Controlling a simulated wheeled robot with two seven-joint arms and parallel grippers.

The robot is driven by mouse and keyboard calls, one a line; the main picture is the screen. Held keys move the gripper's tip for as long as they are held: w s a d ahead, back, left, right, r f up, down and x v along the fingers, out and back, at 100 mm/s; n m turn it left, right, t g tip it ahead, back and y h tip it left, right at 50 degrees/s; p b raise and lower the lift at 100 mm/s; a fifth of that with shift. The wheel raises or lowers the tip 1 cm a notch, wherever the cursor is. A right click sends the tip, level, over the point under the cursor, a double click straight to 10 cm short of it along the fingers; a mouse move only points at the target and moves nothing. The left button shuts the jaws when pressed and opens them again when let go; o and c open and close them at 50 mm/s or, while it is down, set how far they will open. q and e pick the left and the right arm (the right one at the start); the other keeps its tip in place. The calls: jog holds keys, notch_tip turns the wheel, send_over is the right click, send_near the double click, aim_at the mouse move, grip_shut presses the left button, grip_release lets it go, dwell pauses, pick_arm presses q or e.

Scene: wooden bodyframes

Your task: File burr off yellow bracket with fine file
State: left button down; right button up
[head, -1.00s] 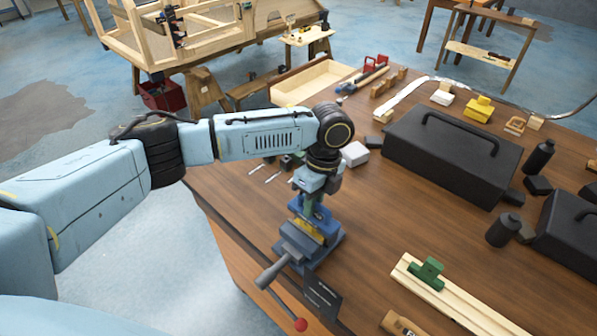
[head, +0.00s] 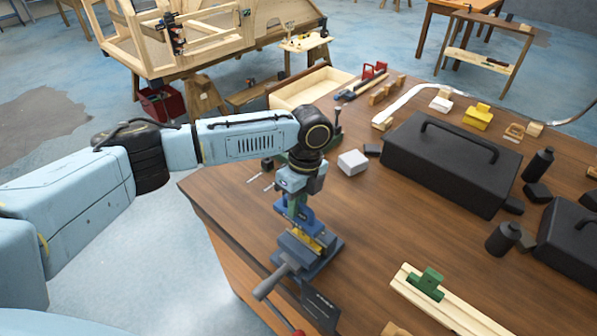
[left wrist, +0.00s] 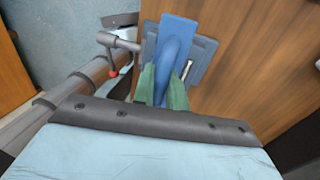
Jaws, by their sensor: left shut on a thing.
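A yellow bracket (head: 317,238) is clamped in a grey-blue vise (head: 297,257) at the table's near edge. My left gripper (head: 296,208) is above the vise, with its green fingers shut on a blue tool, apparently the fine file (head: 308,222). The tool lies over the bracket and hides part of it; I cannot tell whether they touch. In the left wrist view, the green fingers (left wrist: 163,88) grip the blue handle of the flat blue tool (left wrist: 178,30), which covers most of the vise there. The burr is too small to make out. My right gripper is out of view.
A dark plate (head: 322,306) sits beside the vise. A white block (head: 352,162) and a large black toolbox (head: 445,165) stand behind it. Wooden strips with a green clamp (head: 427,284) lie to the right. The table between vise and toolbox is clear.

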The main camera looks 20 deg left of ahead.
pick_arm(q)
notch_tip(320, 180, up, 3)
jog(key=shift+r+p, duration=0.15)
jog(key=shift+p, duration=1.1)
jog(key=shift+d+r, duration=0.1)
jog(key=shift+r, duration=2.3)
